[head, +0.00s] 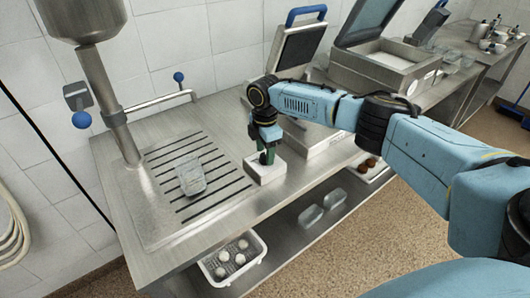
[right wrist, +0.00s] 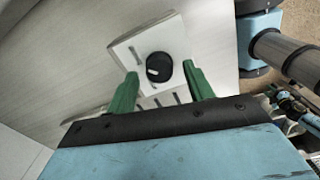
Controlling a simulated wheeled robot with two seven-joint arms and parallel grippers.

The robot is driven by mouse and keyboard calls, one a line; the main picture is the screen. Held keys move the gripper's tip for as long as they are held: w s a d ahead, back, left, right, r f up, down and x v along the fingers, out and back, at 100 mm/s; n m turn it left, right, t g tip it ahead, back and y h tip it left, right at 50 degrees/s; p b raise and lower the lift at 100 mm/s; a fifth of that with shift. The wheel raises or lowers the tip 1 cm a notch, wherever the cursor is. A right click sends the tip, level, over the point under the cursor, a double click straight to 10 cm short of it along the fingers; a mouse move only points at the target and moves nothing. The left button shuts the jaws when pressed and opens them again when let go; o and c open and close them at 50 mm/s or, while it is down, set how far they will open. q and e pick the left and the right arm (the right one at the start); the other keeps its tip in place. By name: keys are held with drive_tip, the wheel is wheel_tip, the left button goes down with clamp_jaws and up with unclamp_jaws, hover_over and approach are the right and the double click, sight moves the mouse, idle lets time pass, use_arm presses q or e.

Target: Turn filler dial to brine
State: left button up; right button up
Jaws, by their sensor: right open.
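The filler dial is a round black knob (right wrist: 159,67) with a white pointer mark, on a white square box. The pointer lies toward the knob's left side in the right wrist view. Small grey marks show on the box face around the knob; I cannot read them. In the head view the white box (head: 265,174) stands on the steel counter, right of the slotted drain. My right gripper (head: 267,155) is above the box, pointing down. In the right wrist view its green fingers (right wrist: 159,72) are open on either side of the knob, with gaps visible. My left gripper is not in view.
A clear container (head: 190,176) lies on the slotted drain. A steel filler column (head: 108,105) and a pipe with blue knobs stand at left. A press with a blue handle (head: 299,45) stands behind my arm. A white perforated basket (head: 232,262) with pale balls sits below.

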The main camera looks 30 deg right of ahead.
drive_tip(key=shift+f, duration=0.45)
drive_tip(key=c, duration=1)
drive_tip(key=shift+o, duration=0.2)
drive_tip(key=shift+r+m+p, duration=0.15)
drive_tip(key=shift+m+p, duration=1.05)
drive_tip(key=shift+p, duration=0.15)
drive_tip(key=m+p, duration=0.2)
drive_tip(key=m, duration=0.1)
drive_tip(key=shift+p, duration=0.4)
drive_tip(key=m+p, duration=0.1)
drive_tip(key=m, duration=0.2)
drive_tip(key=shift+p, duration=0.35)
drive_tip(key=m+p, duration=0.1)
drive_tip(key=m, duration=0.3)
drive_tip(key=shift+p, duration=0.35)
drive_tip(key=m+p, duration=0.1)
drive_tip(key=m, duration=0.4)
drive_tip(key=shift+w+p, duration=0.1)
drive_tip(key=shift+p, duration=0.3)
drive_tip(key=shift+m, duration=0.4)
